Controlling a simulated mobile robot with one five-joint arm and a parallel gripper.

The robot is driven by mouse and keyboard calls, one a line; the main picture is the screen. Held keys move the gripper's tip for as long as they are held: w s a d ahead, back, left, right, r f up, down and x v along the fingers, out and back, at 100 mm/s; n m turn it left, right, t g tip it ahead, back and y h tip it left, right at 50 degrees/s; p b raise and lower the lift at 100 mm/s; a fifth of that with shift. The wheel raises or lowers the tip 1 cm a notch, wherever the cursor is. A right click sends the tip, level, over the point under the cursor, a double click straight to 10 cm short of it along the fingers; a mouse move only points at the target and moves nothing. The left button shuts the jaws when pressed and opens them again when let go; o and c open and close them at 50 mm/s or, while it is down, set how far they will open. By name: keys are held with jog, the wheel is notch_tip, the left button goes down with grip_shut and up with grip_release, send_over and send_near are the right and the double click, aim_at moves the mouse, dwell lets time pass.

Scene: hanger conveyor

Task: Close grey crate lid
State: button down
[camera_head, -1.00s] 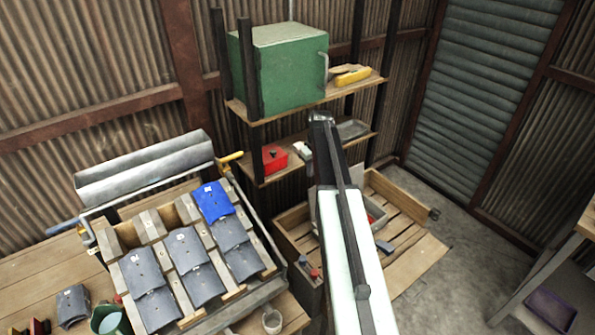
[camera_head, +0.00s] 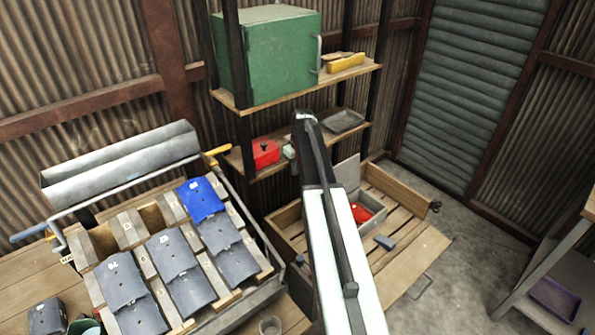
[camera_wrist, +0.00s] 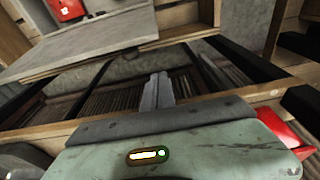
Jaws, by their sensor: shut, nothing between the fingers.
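The grey crate (camera_head: 372,204) sits inside a low wooden box, partly hidden behind my arm in the head view. Its lid (camera_head: 347,172) stands up, open, at the back left side of the crate. A red item (camera_head: 360,213) shows inside the crate. My gripper (camera_wrist: 157,92) is shut and empty in the wrist view. My arm hides its place in the head view. A grey panel (camera_wrist: 90,45) lies at upper left of the wrist view; I cannot tell whether it is the lid.
The wooden box (camera_head: 400,193) has slatted boards and a dark grey block (camera_head: 384,242). Shelves behind hold a green cabinet (camera_head: 270,55), a red box (camera_head: 265,152) and a grey tray (camera_head: 344,121). A rack of grey and blue tiles (camera_head: 203,200) stands left.

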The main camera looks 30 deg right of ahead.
jog(key=s, duration=0.1)
jog(key=s+f, duration=0.1)
jog(key=s, duration=0.1)
jog(key=shift+s+d+f, duration=0.25)
jog(key=shift+s+f, duration=0.05)
jog(key=shift+f, duration=0.1)
